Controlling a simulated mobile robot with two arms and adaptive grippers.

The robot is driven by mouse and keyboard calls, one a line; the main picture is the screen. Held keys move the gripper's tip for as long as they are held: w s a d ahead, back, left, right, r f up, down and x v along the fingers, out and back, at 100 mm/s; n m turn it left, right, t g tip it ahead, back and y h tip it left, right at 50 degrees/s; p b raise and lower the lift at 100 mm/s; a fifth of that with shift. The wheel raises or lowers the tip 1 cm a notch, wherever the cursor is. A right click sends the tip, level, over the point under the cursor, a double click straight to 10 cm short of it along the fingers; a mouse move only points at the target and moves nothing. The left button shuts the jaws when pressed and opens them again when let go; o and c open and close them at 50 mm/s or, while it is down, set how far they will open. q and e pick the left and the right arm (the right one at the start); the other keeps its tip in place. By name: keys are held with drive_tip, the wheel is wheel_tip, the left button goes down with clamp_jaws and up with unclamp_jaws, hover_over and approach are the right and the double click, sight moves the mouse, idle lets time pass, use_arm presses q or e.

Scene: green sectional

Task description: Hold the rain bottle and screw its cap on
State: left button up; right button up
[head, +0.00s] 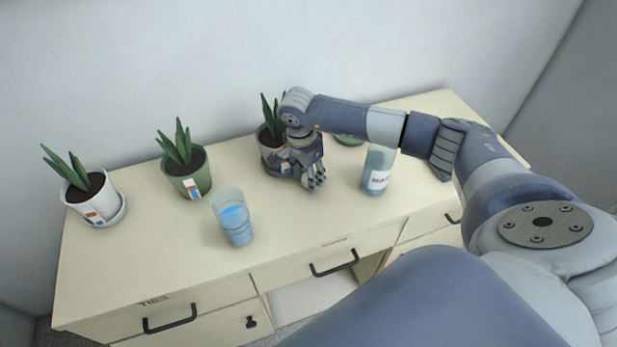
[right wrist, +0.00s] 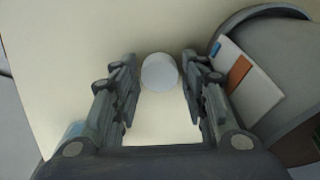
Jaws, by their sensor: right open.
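The rain bottle (head: 376,164), pale blue-green with a white label, stands upright on the desk in the head view, right of my right gripper. Its top is hidden behind my right arm. In the right wrist view, a round white cap (right wrist: 160,75) lies between the fingertips of my right gripper (right wrist: 160,62), with a gap on both sides. I cannot see the cap in the head view, where my right gripper (head: 313,180) points down close above the desk. It is open and empty. My left gripper is not in view.
On the cream desk (head: 180,255) stand a glass of blue water (head: 234,218), a white-potted plant (head: 92,197), a green-potted plant (head: 187,175) and a grey-potted plant (head: 270,152). The grey pot is close to my right gripper. The desk's front left is clear.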

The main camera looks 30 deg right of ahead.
drive_tip(key=c, duration=0.4)
drive_tip(key=shift+r, duration=0.15)
drive_tip(key=shift+r+b, duration=0.4)
drive_tip(key=shift+r, duration=0.15)
drive_tip(key=shift+s+r+b, duration=0.2)
drive_tip(key=shift+r+b, duration=0.3)
drive_tip(key=shift+r, duration=0.55)
drive_tip(key=s+a+b, duration=0.1)
drive_tip(key=s, duration=0.4)
drive_tip(key=s+a+r+b, duration=0.1)
drive_tip(key=s+a, duration=0.1)
drive_tip(key=s, duration=0.2)
drive_tip(key=s+a+b, duration=0.1)
drive_tip(key=s+a, duration=0.1)
drive_tip(key=s, duration=0.3)
drive_tip(key=shift+s+a+r+b, duration=0.25)
drive_tip(key=shift+s+r+b, duration=0.05)
drive_tip(key=shift+s, duration=0.05)
